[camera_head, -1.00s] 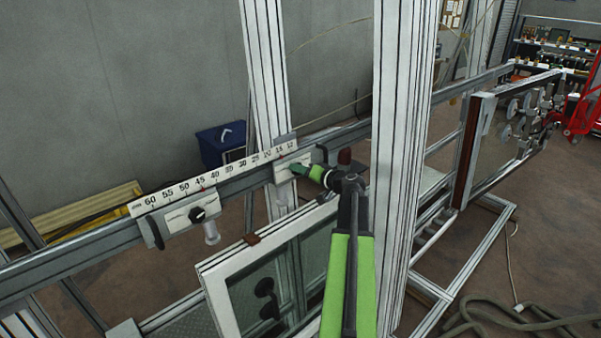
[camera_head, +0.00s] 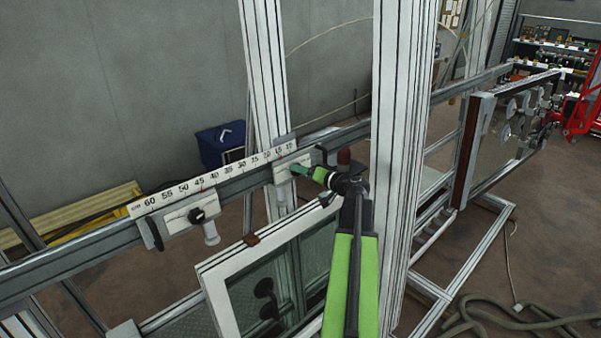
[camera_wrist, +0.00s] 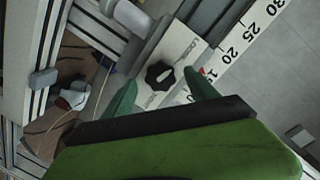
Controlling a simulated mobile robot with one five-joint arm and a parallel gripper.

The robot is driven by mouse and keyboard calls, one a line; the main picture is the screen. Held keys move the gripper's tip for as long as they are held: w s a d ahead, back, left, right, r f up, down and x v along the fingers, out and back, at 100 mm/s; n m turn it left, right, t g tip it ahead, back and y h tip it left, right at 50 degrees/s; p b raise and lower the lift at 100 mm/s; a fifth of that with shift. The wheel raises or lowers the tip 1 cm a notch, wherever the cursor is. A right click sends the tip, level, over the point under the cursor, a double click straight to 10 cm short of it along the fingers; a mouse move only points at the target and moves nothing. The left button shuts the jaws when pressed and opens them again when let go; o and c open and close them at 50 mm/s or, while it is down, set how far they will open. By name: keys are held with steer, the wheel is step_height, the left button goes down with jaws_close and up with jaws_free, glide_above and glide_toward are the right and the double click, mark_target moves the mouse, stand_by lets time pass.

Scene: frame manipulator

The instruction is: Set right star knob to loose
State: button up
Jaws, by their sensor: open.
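The right star knob (camera_wrist: 160,76) is black with a pale bar across its middle. It sits on a white clamp plate (camera_wrist: 180,50) on the ruler rail. In the wrist view it lies just beyond and between the two green fingertips of my gripper (camera_wrist: 160,90), which are open with a visible gap. In the head view my gripper (camera_head: 299,170) points left at the right clamp plate (camera_head: 284,174), and it hides the right knob there. Contact with the knob cannot be told. The left star knob (camera_head: 197,215) is black on its own white plate, well left of my gripper.
A ruler (camera_head: 215,181) runs along the grey rail. A white-framed window (camera_head: 225,290) stands below the rail. A thick aluminium post (camera_head: 401,130) rises just right of my arm, and another post (camera_head: 266,70) stands behind the right clamp.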

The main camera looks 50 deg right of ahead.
steer(key=p+v, duration=0.3)
steer(key=v, duration=1.2)
steer(key=shift+s, duration=0.3)
steer(key=shift+a, duration=0.1)
steer(key=w+a+f+n+g+y+b, duration=0.1)
steer(key=w+a+f+g+y+b, duration=0.1)
steer(key=w+a+f, duration=0.35)
steer(key=w+a+f+n+g+y+b, duration=0.1)
steer(key=w+a+f+n+g+b, duration=0.15)
steer(key=a+f, duration=0.55)
steer(key=w+a+f+n+g+y+b, duration=0.1)
steer(key=w+a+f+g+y+b, duration=0.3)
steer(key=a, duration=0.6)
steer(key=a+f+n+g+h+b, duration=0.1)
steer(key=a+f, duration=0.4)
steer(key=a, duration=0.5)
steer(key=s+a+f+n+g+h+b, duration=0.1)
steer(key=a+f+n+g+h+b, duration=0.1)
steer(key=a+f, duration=0.4)
steer(key=s+a+f+n+g+h+b, duration=0.1)
steer(key=a+f+g+h+b, duration=0.2)
steer(key=a, duration=1.1)
step_height(320, 180, down, 3)
steer(key=shift+a+f+n+g+b, duration=0.15)
steer(key=shift+a+n+g+b, duration=0.2)
steer(key=shift+b, duration=0.55)
